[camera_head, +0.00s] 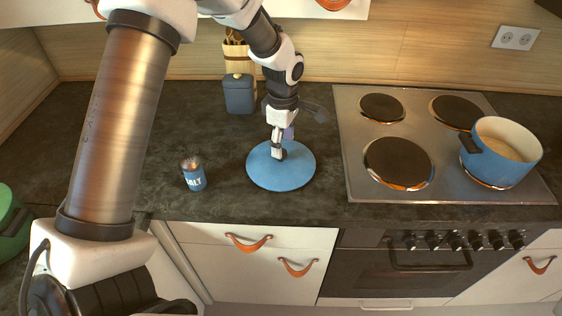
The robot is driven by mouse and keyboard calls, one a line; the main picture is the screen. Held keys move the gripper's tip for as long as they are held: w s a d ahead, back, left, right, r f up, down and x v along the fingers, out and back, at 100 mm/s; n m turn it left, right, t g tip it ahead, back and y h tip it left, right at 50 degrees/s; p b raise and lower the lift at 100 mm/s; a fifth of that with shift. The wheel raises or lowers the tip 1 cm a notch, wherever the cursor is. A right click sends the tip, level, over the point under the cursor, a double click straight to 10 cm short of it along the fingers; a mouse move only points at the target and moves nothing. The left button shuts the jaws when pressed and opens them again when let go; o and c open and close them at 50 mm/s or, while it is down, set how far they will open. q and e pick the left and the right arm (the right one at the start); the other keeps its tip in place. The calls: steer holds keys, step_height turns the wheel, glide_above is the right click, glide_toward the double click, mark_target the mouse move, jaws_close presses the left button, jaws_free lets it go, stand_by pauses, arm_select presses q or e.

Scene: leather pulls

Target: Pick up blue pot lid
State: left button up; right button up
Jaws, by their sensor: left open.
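The blue pot lid (294,176) lies flat on the dark countertop, left of the stove, near the counter's front edge. My left gripper (278,152) points down over the upper middle of the lid and is open. Its fingers hide part of the lid's centre, and I cannot tell whether they touch the lid or its knob. A blue pot (503,156), open and without a lid, stands on the front right burner. My right gripper is not in view.
A blue salt shaker (193,175) stands left of the lid. A dark blue box (239,94) and a wooden utensil holder (236,62) stand behind. The stove (350,140) is to the right. A green pot (8,222) is at the far left.

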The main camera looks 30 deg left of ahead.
mark_target(296, 167)
arm_select(q)
steer(key=f, duration=0.1)
steer(key=s+f+p, duration=0.1)
steer(key=f, duration=0.1)
steer(key=shift+a+f, duration=0.1)
steer(key=shift+f, duration=0.2)
steer(key=shift+w+f, duration=0.2)
steer(key=shift+f, duration=0.05)
jaws_close()
